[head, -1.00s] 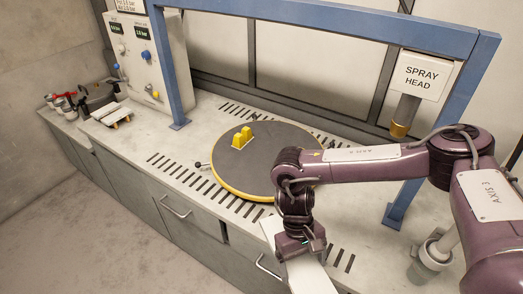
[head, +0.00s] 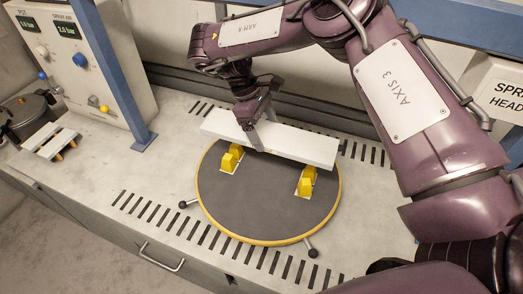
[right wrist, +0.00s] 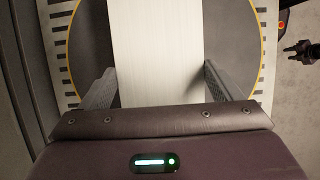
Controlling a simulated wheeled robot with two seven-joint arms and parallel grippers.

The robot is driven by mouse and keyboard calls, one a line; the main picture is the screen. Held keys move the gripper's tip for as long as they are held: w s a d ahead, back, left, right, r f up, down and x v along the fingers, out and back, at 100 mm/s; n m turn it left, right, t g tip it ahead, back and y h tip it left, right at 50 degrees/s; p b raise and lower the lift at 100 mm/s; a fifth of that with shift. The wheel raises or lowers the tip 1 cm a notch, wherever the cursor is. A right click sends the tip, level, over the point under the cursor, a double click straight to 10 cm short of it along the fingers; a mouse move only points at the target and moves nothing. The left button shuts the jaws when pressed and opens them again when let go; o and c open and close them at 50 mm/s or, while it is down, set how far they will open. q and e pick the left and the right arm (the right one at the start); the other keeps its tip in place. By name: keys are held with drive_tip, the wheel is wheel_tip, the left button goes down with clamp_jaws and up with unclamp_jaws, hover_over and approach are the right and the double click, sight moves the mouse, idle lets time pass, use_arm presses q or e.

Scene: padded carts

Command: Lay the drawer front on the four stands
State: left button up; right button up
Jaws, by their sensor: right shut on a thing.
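The drawer front is a long white board (head: 305,146), held over the back part of a round dark turntable (head: 265,215) with a yellow rim. My right gripper (head: 254,138) is shut across the board left of its middle. In the right wrist view the board (right wrist: 155,45) runs between the two fingers (right wrist: 158,88). Yellow stands show at the board's front edge: a left one (head: 231,158) and a right one (head: 306,181). Any others are hidden behind or under the board. I cannot tell whether the board touches them. My left gripper is out of view.
A blue frame post (head: 125,90) stands at the left, beside a gauge panel (head: 75,65). Knobbed handles (head: 312,250) stick out from the turntable. The turntable's front half is clear.

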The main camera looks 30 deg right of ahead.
sight(263, 133)
drive_tip(key=x, duration=0.4)
drive_tip(key=shift+w+a+f, duration=0.15)
drive_tip(key=shift+a+f, duration=0.05)
drive_tip(key=shift+a, duration=0.2)
drive_tip(key=shift+w+f, duration=0.15)
drive_tip(key=shift+f, duration=2.35)
drive_tip(key=shift+f, duration=0.15)
drive_tip(key=o, duration=1.2)
drive_tip(key=shift+v, duration=3.95)
drive_tip(key=shift+f, duration=0.1)
